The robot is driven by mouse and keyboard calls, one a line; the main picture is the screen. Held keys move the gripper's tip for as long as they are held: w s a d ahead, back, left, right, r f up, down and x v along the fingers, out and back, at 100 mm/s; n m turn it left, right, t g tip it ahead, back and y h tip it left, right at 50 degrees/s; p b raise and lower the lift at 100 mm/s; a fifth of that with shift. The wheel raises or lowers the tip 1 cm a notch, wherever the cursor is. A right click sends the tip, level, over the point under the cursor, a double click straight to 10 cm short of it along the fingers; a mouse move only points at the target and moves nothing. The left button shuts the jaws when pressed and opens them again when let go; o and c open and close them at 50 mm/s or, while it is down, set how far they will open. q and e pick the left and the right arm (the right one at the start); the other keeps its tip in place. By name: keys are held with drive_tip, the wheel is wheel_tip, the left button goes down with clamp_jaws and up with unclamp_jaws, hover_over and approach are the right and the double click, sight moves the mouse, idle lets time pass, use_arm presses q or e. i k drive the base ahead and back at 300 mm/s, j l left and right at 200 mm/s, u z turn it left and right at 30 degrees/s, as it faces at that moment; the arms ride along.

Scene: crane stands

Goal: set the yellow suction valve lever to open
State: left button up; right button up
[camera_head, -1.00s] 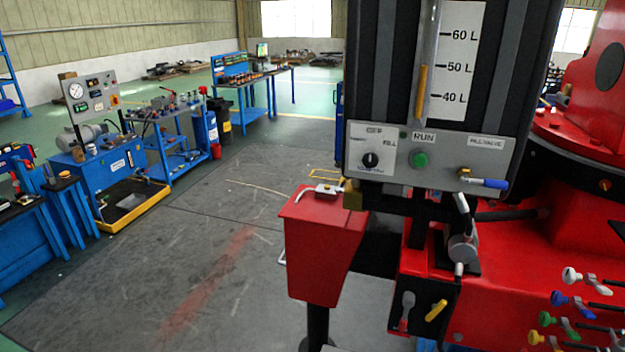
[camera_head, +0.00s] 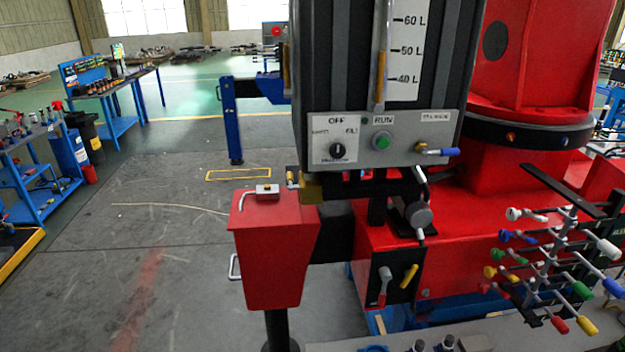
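The yellow suction valve lever (camera_head: 410,277) is a short handle on a black plate (camera_head: 396,284) at the front of the red crane base. It tilts up to the right. Neither of my grippers shows in the head view, and nothing touches the yellow lever.
Above is a tank panel with a knob (camera_head: 337,151), a green button (camera_head: 381,141) and a blue-handled valve (camera_head: 437,151). A red box (camera_head: 272,250) stands on a post to the left. Several coloured levers (camera_head: 545,262) jut out at right. Open floor lies left.

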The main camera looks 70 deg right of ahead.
sight(290, 181)
drive_tip(key=i+l+z, duration=0.1)
drive_tip(key=i+z, duration=0.2)
drive_tip(key=z, duration=0.2)
drive_tip(key=i+z, duration=0.3)
drive_tip(key=z, duration=1.9)
drive_tip(key=u, duration=2.8)
drive_tip(key=i+z, duration=0.35)
drive_tip(key=i, duration=0.2)
drive_tip(key=i+j+z, duration=0.15)
drive_tip(key=i+z, duration=0.25)
drive_tip(key=i, duration=0.15)
drive_tip(key=i+l+z, duration=0.2)
drive_tip(key=i+z, duration=0.2)
drive_tip(key=i, duration=0.2)
drive_tip(key=i+z, duration=0.45)
drive_tip(key=i, duration=0.2)
drive_tip(key=i+j+z, duration=0.25)
drive_tip(key=i+z, duration=0.15)
drive_tip(key=i, duration=0.2)
